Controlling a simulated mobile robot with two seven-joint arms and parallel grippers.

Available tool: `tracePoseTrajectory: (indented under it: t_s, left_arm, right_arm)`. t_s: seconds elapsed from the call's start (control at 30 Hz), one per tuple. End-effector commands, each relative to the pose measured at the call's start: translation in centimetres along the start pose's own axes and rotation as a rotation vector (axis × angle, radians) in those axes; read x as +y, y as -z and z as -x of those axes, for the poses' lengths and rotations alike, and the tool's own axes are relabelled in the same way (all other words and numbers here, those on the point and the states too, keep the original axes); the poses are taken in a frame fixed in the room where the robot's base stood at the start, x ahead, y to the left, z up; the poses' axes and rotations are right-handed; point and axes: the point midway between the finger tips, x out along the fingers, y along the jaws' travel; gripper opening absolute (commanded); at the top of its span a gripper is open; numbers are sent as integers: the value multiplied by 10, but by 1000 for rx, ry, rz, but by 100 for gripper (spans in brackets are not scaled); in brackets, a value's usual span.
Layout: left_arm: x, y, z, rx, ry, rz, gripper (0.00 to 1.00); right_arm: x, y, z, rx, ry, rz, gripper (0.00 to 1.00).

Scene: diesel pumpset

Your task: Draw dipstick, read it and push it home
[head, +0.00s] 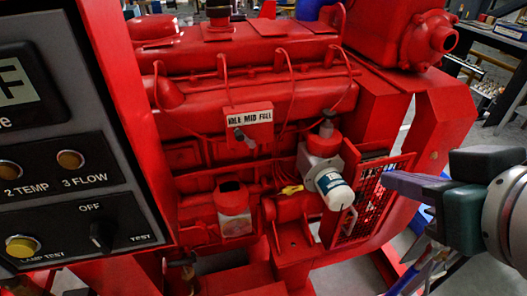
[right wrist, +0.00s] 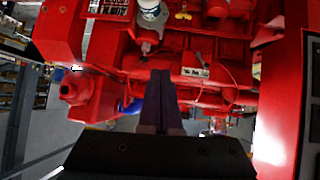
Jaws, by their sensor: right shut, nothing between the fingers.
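The red diesel pumpset (head: 200,95) fills the middle of the head view. A small yellow handle (head: 291,189), which looks like the dipstick's, sits low on the engine, just left of a white oil filter (head: 335,190). It shows as a yellow spot at the top of the right wrist view (right wrist: 183,14). The stick itself cannot be seen. My right gripper (head: 390,183) is shut and empty, right of the filter and in front of the mesh guard, apart from the handle. In the right wrist view its fingers (right wrist: 160,75) are together. My left gripper is out of view.
A control panel (head: 75,215) with lamps and a knob stands close at the left. An IDLE MID FULL plate (head: 250,115) is on the engine. A red mesh guard (head: 375,200) and the pump (head: 430,40) are at the right. A workbench (head: 490,60) stands behind.

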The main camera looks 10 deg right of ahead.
Motion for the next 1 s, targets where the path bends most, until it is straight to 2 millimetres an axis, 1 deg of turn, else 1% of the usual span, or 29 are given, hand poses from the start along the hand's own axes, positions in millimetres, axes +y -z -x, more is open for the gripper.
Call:
tracePoseTrajectory:
  t_s: [0.03, 0.07, 0.1, 0.17, 0.2, 0.27, 0.3, 0.4, 0.5, 0.6, 0.7, 0.87, 1.0]
  left_arm:
    - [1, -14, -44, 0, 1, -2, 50]
    - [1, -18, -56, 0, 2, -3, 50]
    - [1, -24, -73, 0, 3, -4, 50]
    - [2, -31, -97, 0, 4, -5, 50]
    - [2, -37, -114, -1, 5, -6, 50]
    - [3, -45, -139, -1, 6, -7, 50]
    - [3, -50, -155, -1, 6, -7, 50]
    - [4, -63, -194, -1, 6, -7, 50]
    - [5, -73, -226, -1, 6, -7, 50]
    - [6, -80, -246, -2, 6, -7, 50]
    - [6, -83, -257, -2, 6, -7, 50]
    - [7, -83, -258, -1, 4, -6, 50]
    - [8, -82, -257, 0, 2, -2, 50]
  right_arm:
    - [-4, -28, -30, 41, 1, -4, 0]
    - [-5, -32, -39, 67, 1, -8, 0]
    - [-7, -39, -51, 101, 3, -13, 0]
    - [-11, -48, -68, 153, 8, -19, 0]
    - [-13, -55, -79, 187, 13, -23, 0]
    - [-17, -65, -95, 238, 23, -28, 0]
    - [-20, -72, -106, 271, 31, -30, 0]
    - [-28, -88, -130, 351, 54, -32, 0]
    - [-36, -101, -148, 418, 81, -35, 0]
    - [-43, -108, -159, 468, 103, -34, 0]
    - [-47, -111, -164, 498, 119, -33, 0]
    - [-49, -108, -167, 514, 128, -31, 0]
    - [-51, -99, -179, 515, 128, -31, 0]
